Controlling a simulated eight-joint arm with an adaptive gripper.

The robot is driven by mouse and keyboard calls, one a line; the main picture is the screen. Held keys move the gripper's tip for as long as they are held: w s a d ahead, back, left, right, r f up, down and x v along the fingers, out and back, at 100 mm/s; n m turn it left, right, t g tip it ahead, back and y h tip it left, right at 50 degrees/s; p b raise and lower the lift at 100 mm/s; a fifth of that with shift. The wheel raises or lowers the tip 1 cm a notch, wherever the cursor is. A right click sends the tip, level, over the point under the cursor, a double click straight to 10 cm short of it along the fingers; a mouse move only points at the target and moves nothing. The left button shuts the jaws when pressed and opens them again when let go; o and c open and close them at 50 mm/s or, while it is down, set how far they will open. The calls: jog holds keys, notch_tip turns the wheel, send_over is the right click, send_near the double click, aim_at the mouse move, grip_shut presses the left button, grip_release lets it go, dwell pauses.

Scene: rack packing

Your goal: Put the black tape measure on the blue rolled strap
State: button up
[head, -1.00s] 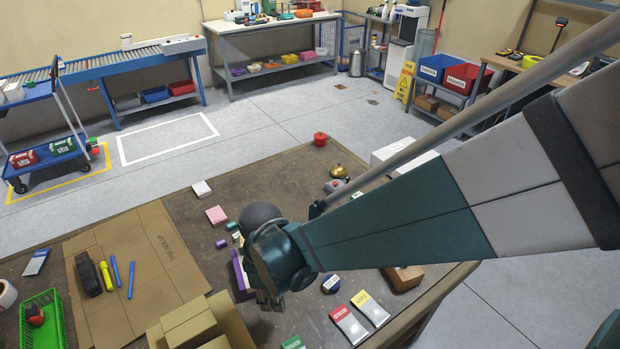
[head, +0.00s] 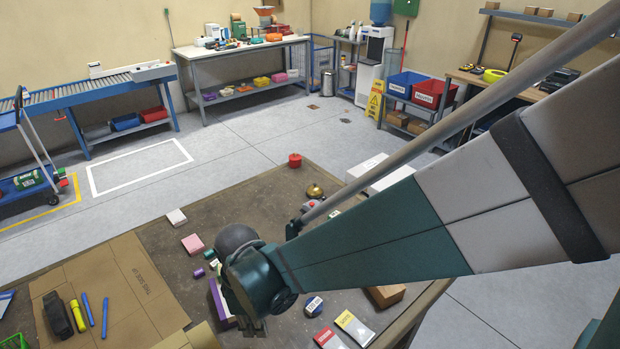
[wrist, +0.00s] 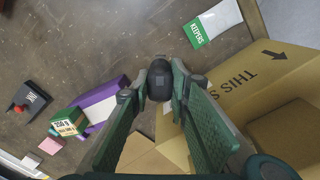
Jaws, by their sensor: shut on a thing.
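My gripper (wrist: 160,78) is shut on a small dark rounded object, which looks like the black tape measure (wrist: 159,88); the fingers hide part of it. In the wrist view it is above the table between a purple box and a cardboard box. In the head view my gripper (head: 255,328) points down beside the purple box, and the held object cannot be made out. A small round blue-and-white thing (head: 314,306) lies on the table to the right of my gripper. It may be the blue rolled strap, but I cannot tell surely.
The purple box (wrist: 98,108) and a green-and-white box (wrist: 69,122) stand close by. An open cardboard box (wrist: 262,88) is on the other side. A flat cardboard sheet (head: 130,290) bears pens and a black item (head: 57,316). The table (head: 160,245) has free room at its far left.

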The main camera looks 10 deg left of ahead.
jog(key=shift+w+d+r+m, duration=0.15)
jog(key=shift+w+d+m, duration=0.2)
jog(key=shift+w, duration=0.25)
jog(key=w+d+r+m+p, duration=0.2)
jog(key=w+d+m+p, duration=0.1)
jog(key=w+d+m, duration=0.6)
jog(key=w+d, duration=0.3)
jog(key=d, duration=0.1)
jog(key=shift+w+d+r, duration=0.15)
jog(key=shift+w+r, duration=0.15)
jog(key=shift+w, duration=0.05)
jog(key=shift+m, duration=0.25)
jog(key=shift+f, duration=2.95)
jog(key=shift+f+b, duration=0.45)
jog(key=shift+f, duration=1.65)
jog(key=shift+f, duration=0.15)
